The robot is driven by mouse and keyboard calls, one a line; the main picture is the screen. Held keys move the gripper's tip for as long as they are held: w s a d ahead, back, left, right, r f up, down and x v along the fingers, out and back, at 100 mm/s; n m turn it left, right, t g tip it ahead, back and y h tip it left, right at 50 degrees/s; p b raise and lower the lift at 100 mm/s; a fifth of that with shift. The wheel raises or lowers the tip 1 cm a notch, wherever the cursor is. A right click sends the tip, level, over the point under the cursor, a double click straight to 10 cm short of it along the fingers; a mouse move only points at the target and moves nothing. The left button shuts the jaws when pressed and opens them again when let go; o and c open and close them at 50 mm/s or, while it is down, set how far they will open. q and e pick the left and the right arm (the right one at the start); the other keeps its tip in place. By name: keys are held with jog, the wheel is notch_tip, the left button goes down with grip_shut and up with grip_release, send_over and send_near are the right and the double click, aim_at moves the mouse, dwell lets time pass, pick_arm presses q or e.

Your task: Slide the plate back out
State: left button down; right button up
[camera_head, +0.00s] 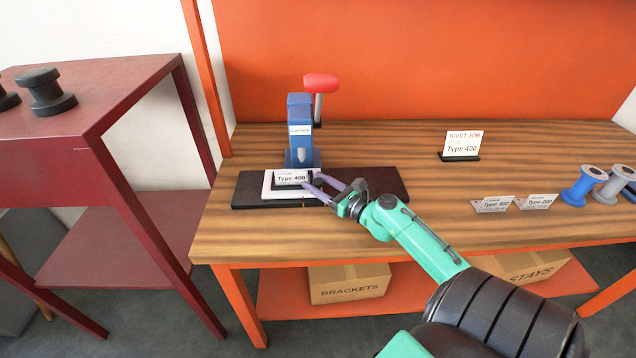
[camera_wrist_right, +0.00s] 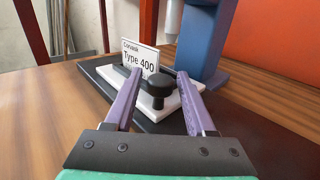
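A white plate (camera_head: 267,189) lies on a dark base at the foot of a blue press (camera_head: 300,108) with a red handle (camera_head: 321,83). A "Type 400" card (camera_head: 291,177) stands on the plate, and the right wrist view shows a black knob (camera_wrist_right: 156,91) on it, in front of the card (camera_wrist_right: 138,58). My right gripper (camera_head: 315,182) is open, its purple fingers reaching over the plate. In the wrist view the knob sits between the spread fingers, with a visible gap at its sides. My left gripper is out of view.
The dark base (camera_head: 385,184) extends right of the plate on the wooden bench (camera_head: 440,220). A "Rivet job Type 400" sign (camera_head: 463,144) stands behind. Two cards (camera_head: 492,204) and blue and grey spools (camera_head: 582,187) are at the right. A dark red stand (camera_head: 100,100) is at the left.

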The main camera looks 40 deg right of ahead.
grip_shut()
dwell(1.2)
